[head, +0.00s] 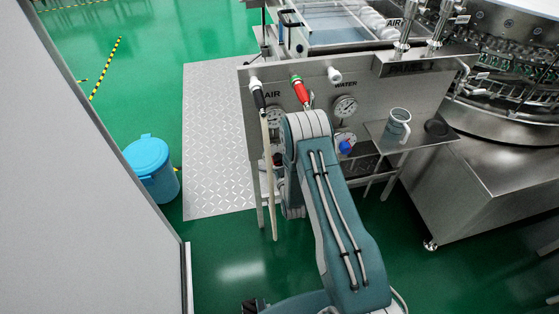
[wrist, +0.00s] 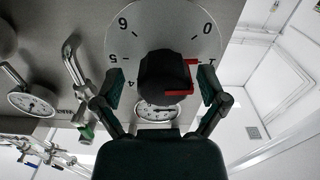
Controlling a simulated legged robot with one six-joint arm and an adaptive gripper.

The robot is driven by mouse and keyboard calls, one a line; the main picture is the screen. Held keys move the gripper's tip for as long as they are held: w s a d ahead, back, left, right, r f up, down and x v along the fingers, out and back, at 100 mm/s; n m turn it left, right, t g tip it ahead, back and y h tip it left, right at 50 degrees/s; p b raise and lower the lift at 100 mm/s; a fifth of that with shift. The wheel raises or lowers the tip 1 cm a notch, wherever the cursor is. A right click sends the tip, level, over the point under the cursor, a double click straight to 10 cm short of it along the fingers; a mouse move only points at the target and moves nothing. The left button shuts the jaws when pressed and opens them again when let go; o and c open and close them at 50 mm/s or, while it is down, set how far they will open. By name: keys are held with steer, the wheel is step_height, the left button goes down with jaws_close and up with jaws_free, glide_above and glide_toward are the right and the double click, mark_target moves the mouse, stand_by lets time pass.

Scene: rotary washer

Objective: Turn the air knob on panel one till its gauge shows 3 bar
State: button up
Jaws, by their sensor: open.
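In the wrist view, a black knob (wrist: 163,80) with a red pointer (wrist: 191,76) stands in front of a round numbered scale plate (wrist: 165,22), seen upside down. The pointer's upper end lies near the 1. My gripper (wrist: 161,85) is open, with one finger on each side of the knob; I cannot tell if either touches it. A white gauge (wrist: 156,113) shows past the knob; its reading is too small to tell. In the head view, the metal panel (head: 308,79) carries an AIR gauge (head: 273,117). My arm hides my gripper there.
A mug (head: 397,126) stands on a side shelf. A blue bin (head: 150,168) stands left.

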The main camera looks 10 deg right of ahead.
steer(key=shift+a, duration=0.2)
steer(key=c, duration=1.1)
steer(key=shift+c, duration=0.2)
steer(key=m, duration=0.4)
steer(key=shift+d+m, duration=0.1)
steer(key=shift+m, duration=0.3)
steer(key=m, duration=0.4)
steer(key=shift+m, duration=0.3)
steer(key=m, duration=0.9)
steer(key=shift+d+f, duration=0.15)
steer(key=shift+m, duration=0.4)
steer(key=shift+s, duration=0.1)
